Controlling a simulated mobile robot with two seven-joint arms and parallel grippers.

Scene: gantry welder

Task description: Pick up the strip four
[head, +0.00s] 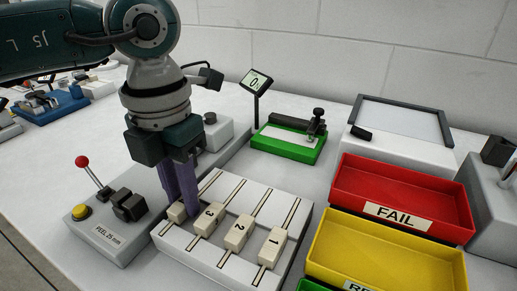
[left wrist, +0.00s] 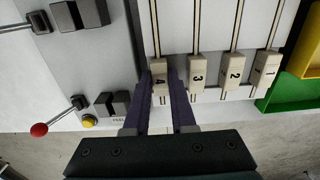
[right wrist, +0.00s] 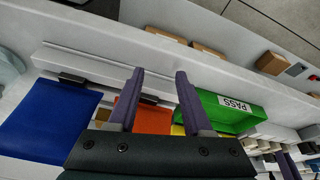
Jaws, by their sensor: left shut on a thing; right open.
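The strip four is a thin strip with a cream block marked 4 (left wrist: 159,76), lying in the leftmost groove of a white rack (head: 185,247). In the head view its block (head: 176,212) is partly hidden by the fingers. My left gripper (head: 183,215) points down and is shut on this block; in the left wrist view the purple fingers (left wrist: 160,88) stand on both sides of it. Blocks 3 (head: 209,219), 2 (head: 238,232) and 1 (head: 272,247) sit to the right in their own grooves. My right gripper (right wrist: 155,88) is open and empty, away from the rack.
A peel tester (head: 109,238) with a red-knobbed lever stands just left of the rack. A green fixture (head: 290,146) and a small display (head: 256,82) are behind. The red FAIL bin (head: 400,202) and a yellow bin (head: 385,255) are at right.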

